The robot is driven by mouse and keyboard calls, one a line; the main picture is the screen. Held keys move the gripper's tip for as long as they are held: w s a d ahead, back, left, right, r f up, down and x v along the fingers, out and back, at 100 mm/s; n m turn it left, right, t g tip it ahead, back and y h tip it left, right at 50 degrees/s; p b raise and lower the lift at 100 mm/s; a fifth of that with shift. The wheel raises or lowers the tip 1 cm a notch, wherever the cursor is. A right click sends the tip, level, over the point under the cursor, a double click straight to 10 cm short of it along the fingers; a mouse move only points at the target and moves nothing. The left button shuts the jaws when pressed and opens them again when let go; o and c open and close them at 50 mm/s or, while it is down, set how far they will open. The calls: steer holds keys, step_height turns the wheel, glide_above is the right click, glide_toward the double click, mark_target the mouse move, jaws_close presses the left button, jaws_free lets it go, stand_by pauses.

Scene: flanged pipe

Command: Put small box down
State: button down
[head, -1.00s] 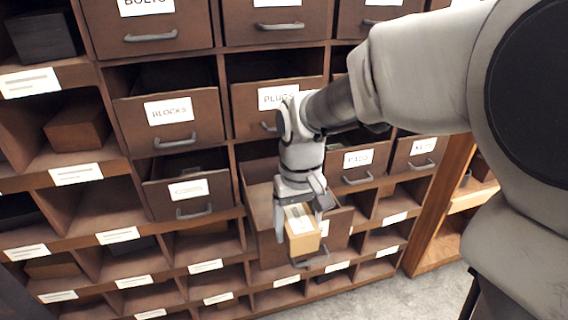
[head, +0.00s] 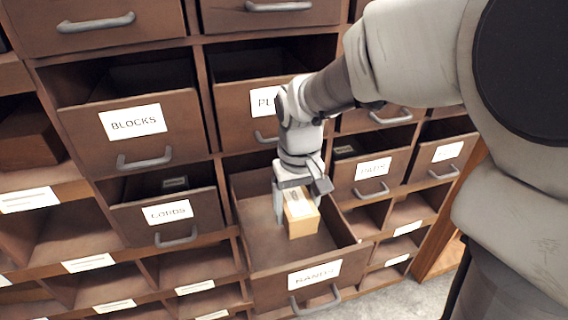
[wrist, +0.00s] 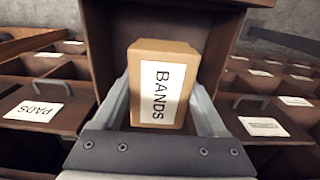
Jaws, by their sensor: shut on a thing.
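The small box (head: 301,222) is tan cardboard with a white label. In the wrist view the small box (wrist: 142,92) reads "BANDS". My gripper (head: 297,205) is shut on it, with one finger on each side in the wrist view (wrist: 163,105). The box is inside or just above an open drawer (head: 328,256) whose front label seems to read "HANDS" or "BANDS". I cannot tell whether the box touches the drawer floor. Part of the box's top is hidden by my gripper.
Open drawers stand around it: "BLOCKS" (head: 133,123) at upper left, one under it with a label hard to read (head: 168,211), and one at right (head: 373,168), labelled "PADS" in the wrist view (wrist: 33,110). The open drawer has bare floor around the box.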

mark_target(294, 254)
steer(key=f, duration=0.1)
steer(key=w+f+b, duration=0.1)
steer(key=f, duration=0.1)
steer(key=shift+f, duration=0.25)
step_height(294, 254, down, 10)
steer(key=b, duration=0.3)
steer(key=shift+f, duration=0.15)
steer(key=shift+f, duration=0.15)
jaws_free()
